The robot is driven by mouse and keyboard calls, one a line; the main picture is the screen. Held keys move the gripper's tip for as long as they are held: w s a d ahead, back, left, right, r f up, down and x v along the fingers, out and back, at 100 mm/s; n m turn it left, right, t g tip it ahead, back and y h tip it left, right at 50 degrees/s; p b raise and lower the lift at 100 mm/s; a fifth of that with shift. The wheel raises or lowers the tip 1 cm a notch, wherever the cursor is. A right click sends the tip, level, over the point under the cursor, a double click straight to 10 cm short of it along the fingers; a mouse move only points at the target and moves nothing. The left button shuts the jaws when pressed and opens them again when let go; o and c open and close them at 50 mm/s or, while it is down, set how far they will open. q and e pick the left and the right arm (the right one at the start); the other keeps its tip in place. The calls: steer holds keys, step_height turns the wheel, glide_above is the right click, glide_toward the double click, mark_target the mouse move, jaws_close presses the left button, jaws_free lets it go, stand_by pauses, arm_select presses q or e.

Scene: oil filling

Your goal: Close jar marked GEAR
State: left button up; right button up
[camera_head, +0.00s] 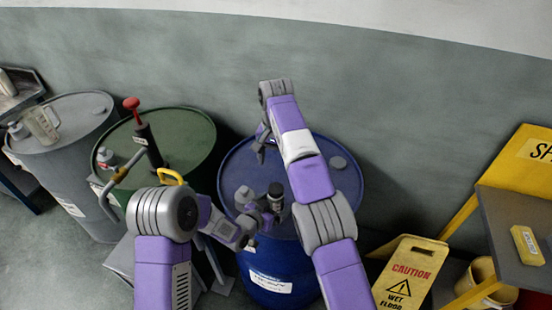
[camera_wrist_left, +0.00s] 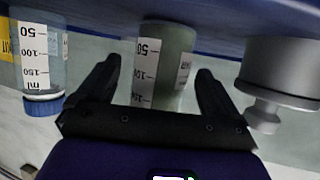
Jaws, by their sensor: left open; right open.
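In the left wrist view, which is upside down, a clear jar (camera_wrist_left: 165,60) with a printed scale and a greenish tint stands between the two fingers of my left gripper (camera_wrist_left: 158,72). The fingers are open, with gaps on both sides of it; its top end is hidden behind the gripper. In the head view, my left gripper (camera_head: 262,218) is low at the blue drum (camera_head: 232,165), by a dark-topped container (camera_head: 275,190). My right gripper (camera_head: 262,145) is open and empty above the drum's back left. I cannot read GEAR on any jar.
A green drum (camera_head: 185,140) with a red-handled pump (camera_head: 132,104) and a grey drum (camera_head: 80,125) stand left. A caution sign (camera_head: 408,270) stands right.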

mark_target(271, 207)
arm_select(q)
steer(key=v, duration=0.6)
steer(key=shift+s+a+r, duration=0.15)
steer(key=shift+s, duration=0.05)
